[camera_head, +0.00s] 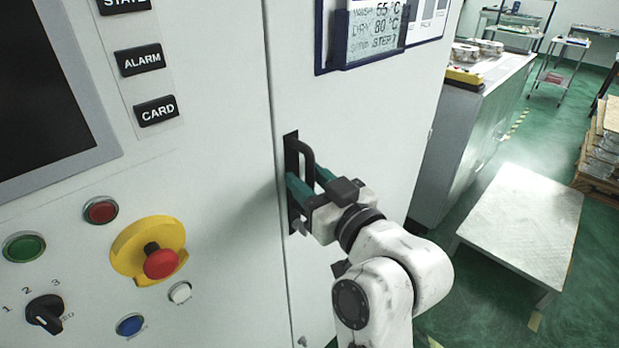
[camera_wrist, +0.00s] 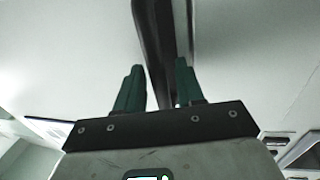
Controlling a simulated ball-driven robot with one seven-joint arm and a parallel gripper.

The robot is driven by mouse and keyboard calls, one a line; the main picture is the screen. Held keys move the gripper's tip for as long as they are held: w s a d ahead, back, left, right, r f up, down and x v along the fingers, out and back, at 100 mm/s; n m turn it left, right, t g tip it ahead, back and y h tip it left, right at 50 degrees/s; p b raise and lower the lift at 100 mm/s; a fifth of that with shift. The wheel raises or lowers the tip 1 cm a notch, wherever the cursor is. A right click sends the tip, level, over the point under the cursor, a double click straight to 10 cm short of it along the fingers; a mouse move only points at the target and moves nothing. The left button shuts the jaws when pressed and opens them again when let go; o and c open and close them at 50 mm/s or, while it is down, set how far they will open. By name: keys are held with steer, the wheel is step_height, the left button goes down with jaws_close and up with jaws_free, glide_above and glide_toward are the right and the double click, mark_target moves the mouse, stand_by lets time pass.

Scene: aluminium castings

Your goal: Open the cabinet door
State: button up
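The cabinet door (camera_head: 350,115) is a pale grey panel right of the control panel, and it looks closed against the seam. Its dark handle (camera_head: 304,160) is an upright bar on a black plate near the door's left edge. My gripper (camera_head: 307,186) is at the handle, with green fingers on either side of the bar. In the wrist view the handle (camera_wrist: 155,45) runs up between the two fingers, which stand apart with visible space between them. I cannot tell whether either finger touches the bar.
The control panel (camera_head: 215,250) at the left carries a red emergency knob (camera_head: 161,264) on a yellow base and several buttons. A low grey table (camera_head: 525,220) stands to the right. A workbench (camera_head: 470,130) stands behind the door. Green floor shows between them.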

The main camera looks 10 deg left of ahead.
steer(key=shift+c, duration=0.2)
jaws_close()
stand_by(0.4)
